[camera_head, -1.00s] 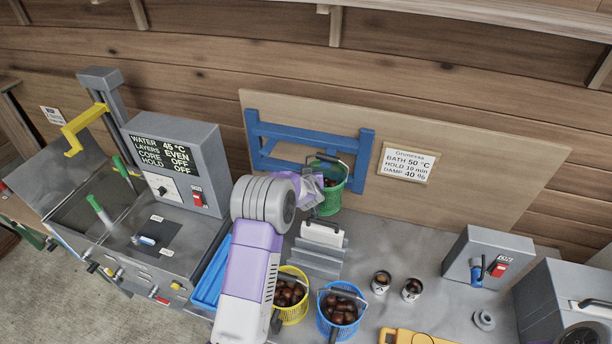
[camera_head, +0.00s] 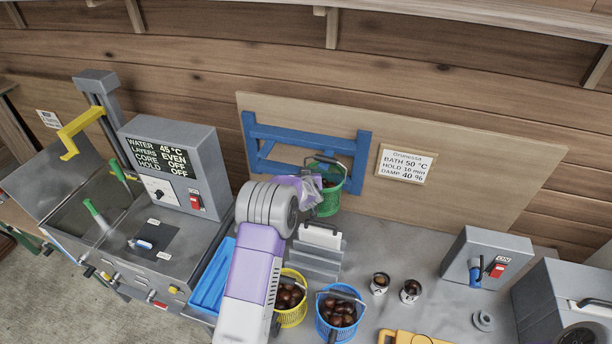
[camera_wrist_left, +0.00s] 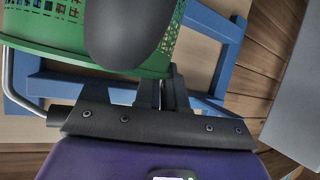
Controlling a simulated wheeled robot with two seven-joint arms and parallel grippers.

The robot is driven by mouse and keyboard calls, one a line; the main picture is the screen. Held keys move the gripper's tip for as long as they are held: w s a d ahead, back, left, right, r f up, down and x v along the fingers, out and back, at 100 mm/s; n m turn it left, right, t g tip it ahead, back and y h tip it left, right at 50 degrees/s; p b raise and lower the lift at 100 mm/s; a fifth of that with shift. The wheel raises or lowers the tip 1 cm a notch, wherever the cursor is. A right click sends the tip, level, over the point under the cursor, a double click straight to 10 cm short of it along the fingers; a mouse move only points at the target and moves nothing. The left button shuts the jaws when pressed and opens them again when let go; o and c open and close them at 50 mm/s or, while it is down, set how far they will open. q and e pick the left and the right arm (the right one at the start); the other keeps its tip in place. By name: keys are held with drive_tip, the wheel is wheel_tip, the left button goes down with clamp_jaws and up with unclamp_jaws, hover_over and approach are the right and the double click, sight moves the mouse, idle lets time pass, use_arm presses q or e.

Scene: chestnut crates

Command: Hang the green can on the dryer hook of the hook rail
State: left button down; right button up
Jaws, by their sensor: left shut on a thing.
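The green can (camera_head: 327,203), a basket-like bucket with slotted walls and a dark handle, is up at the right part of the blue hook rail (camera_head: 363,150). Chestnuts seem to show inside it. My left gripper (camera_head: 311,188) is shut on the green can at its left side. In the left wrist view the green can (camera_wrist_left: 45,28) fills the upper left, with a dark rounded shape in front of it. The blue rail (camera_wrist_left: 205,20) shows behind. I cannot tell whether the can touches a hook; the hooks are not clearly visible. My right gripper is not in view.
A yellow basket (camera_head: 291,315) and a blue basket (camera_head: 324,325) with chestnuts stand below on the grey counter. Two small cups (camera_head: 379,284) (camera_head: 410,291) stand to their right. A grey stand (camera_head: 317,262) sits under the can. A backboard (camera_head: 480,170) carries the rail.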

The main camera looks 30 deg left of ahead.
use_arm(q)
drive_tip(key=shift+r, duration=0.1)
drive_tip(key=c, duration=1.1)
unclamp_jaws()
drive_tip(key=shift+c, duration=0.2)
drive_tip(key=shift+s+f, duration=0.1)
drive_tip(key=shift+f, duration=0.15)
drive_tip(key=shift+s+d+r, duration=0.2)
drive_tip(key=shift+r, duration=0.05)
drive_tip(key=b+v, duration=0.1)
drive_tip(key=v, duration=0.6)
